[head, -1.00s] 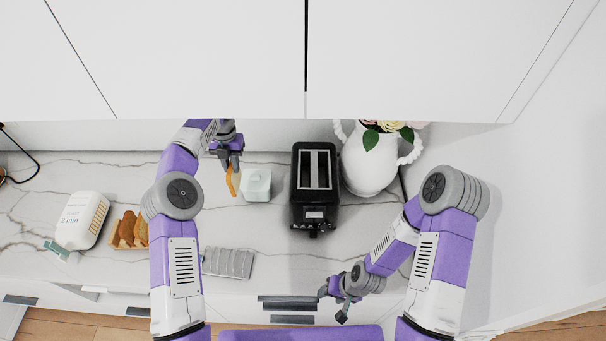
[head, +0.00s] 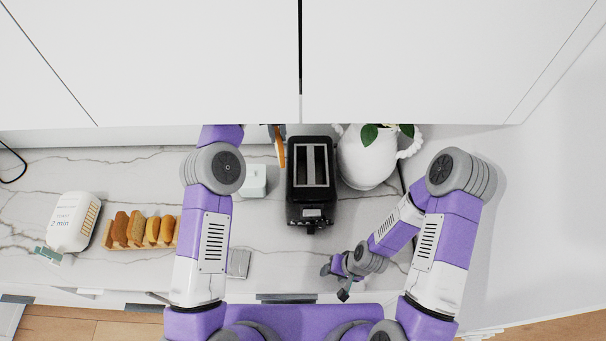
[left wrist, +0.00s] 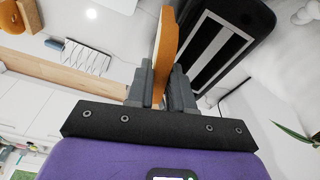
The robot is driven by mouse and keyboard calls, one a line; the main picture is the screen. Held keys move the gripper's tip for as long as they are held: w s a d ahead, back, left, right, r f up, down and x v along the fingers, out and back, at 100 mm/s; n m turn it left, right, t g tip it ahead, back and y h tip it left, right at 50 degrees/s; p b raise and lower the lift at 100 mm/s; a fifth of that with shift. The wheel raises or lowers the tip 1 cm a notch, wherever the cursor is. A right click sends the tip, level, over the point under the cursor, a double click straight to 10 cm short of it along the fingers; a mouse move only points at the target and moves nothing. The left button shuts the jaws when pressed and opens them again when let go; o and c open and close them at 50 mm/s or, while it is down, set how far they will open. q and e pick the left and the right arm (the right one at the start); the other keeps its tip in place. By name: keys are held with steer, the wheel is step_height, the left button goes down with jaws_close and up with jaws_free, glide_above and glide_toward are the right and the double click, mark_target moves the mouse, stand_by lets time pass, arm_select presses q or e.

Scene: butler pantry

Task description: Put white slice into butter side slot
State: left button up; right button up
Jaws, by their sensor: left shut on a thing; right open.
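My left gripper (left wrist: 162,92) is shut on a bread slice (left wrist: 165,45) with an orange-brown crust, seen nearly edge-on. In the head view the slice (head: 279,150) is just left of the black toaster's rear, apart from it in that picture; the fingers are mostly hidden by the cabinet and arm. The toaster (head: 297,216) has two long slots side by side and also shows in the left wrist view (left wrist: 258,18). The pale butter dish (head: 254,182) stands left of it, on its left-slot side. My right gripper (head: 343,289) is open and empty near the counter's front edge.
A white flower vase (head: 366,162) stands close right of the toaster. Several bread slices (head: 137,230) stand in a row at left, beside a white package (head: 73,222). A grey slatted rack (head: 238,263) is partly hidden by my left arm. White cabinets (head: 150,60) overhang the counter's back.

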arm_select(q)
steer(key=s+d+r+m, duration=0.1)
steer(key=s+d+m, duration=0.1)
steer(key=d, duration=0.4)
step_height(320, 180, down, 10)
steer(key=shift+d+m, duration=0.4)
steer(key=shift+d, duration=0.05)
steer(key=shift+s, duration=0.1)
steer(key=o, duration=0.7)
steer(key=shift+r, duration=0.15)
steer(key=r, duration=0.5)
steer(key=w+r, duration=0.1)
steer(key=r, duration=0.1)
steer(key=shift+r, duration=0.2)
